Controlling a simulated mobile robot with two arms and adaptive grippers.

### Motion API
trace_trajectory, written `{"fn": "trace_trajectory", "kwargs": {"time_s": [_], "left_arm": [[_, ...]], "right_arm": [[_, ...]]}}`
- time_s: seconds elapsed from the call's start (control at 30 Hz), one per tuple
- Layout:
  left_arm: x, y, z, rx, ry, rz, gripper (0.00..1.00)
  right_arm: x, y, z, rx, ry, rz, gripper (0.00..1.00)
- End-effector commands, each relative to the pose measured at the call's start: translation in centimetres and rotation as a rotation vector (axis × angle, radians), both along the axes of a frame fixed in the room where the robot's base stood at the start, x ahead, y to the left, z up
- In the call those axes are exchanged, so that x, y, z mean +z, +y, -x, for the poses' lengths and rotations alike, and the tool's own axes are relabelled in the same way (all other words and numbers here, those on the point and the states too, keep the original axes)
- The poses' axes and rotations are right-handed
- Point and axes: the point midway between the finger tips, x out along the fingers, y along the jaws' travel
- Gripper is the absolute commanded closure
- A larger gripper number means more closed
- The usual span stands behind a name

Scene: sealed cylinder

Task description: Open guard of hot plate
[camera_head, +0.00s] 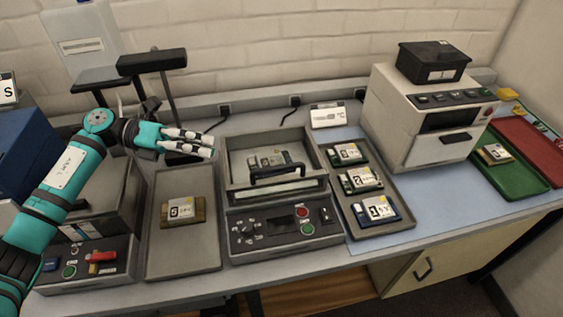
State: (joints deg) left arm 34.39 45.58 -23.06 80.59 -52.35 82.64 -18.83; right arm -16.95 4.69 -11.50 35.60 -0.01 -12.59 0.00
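The hot plate (284,228) appears to be the grey unit in the middle of the bench, with a knob and red and green buttons on its front panel. Its guard (233,172) is a grey frame above the panel with a dark bar handle (277,171) across it; the guard looks down. A board with a pale label (272,158) shows inside the frame. My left gripper (212,147) is up and left of the guard, pointing right, apart from the handle. Its fingers are spread a little and hold nothing. My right gripper is not in view.
A tray with a numbered block (185,210) lies left of the hot plate. A tray with several numbered boards (363,180) lies to the right. A white machine (395,118) and green (490,178) and red trays stand farther right. A dark post stand (170,95) rises behind my gripper.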

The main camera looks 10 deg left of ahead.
Motion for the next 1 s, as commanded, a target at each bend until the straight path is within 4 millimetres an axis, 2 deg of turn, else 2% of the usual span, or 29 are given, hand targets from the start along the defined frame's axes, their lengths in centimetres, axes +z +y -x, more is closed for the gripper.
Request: {"fn": "trace_trajectory", "kwargs": {"time_s": [0.17, 0.27, 0.7, 0.83, 1.0], "left_arm": [[-0.1, -0.8, 0.3, -0.019, 0.0, -0.015, 0.65], [-0.3, -2.5, 0.3, -0.021, 0.002, -0.012, 0.65], [-2.1, -11.9, 0.3, -0.019, 0.002, -0.008, 0.65], [-2.8, -14.2, 0.3, -0.017, 0.004, -0.01, 0.65], [-3.4, -16.1, 0.2, -0.016, 0.001, -0.011, 0.65]], "right_arm": [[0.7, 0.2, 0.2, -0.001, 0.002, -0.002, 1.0], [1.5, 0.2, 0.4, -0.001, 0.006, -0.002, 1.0], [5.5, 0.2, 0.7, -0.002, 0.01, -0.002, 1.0], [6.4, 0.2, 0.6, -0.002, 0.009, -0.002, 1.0], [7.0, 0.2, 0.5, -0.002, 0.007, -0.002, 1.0]]}}
